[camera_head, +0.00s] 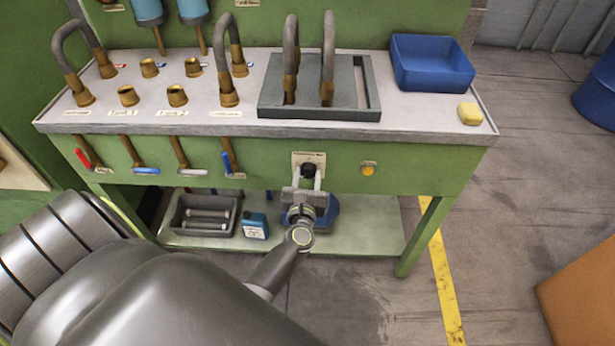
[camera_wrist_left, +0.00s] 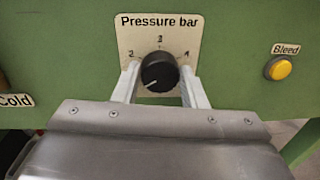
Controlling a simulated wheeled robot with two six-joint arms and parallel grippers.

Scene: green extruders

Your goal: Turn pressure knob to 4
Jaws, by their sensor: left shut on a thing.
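The black pressure knob (camera_wrist_left: 159,71) sits on a cream plate (camera_wrist_left: 159,25) marked "Pressure bar" on the green front panel. The plate shows figures at the left, top and right of the knob; the right one looks like a 4. The knob's white pointer line points to the lower left. My left gripper (camera_wrist_left: 160,82) has one pale finger on each side of the knob and is shut on it. In the head view my left gripper (camera_head: 308,178) reaches up to the knob (camera_head: 308,169) from below. My right gripper is not in view.
A yellow Bleed button (camera_head: 368,171) is right of the knob. Several valve levers, one being a red lever (camera_head: 83,158), hang at the left. Above are hoses, a blue bin (camera_head: 431,63) and a yellow sponge (camera_head: 469,113). A lower shelf (camera_head: 375,225) holds a grey tray (camera_head: 183,228).

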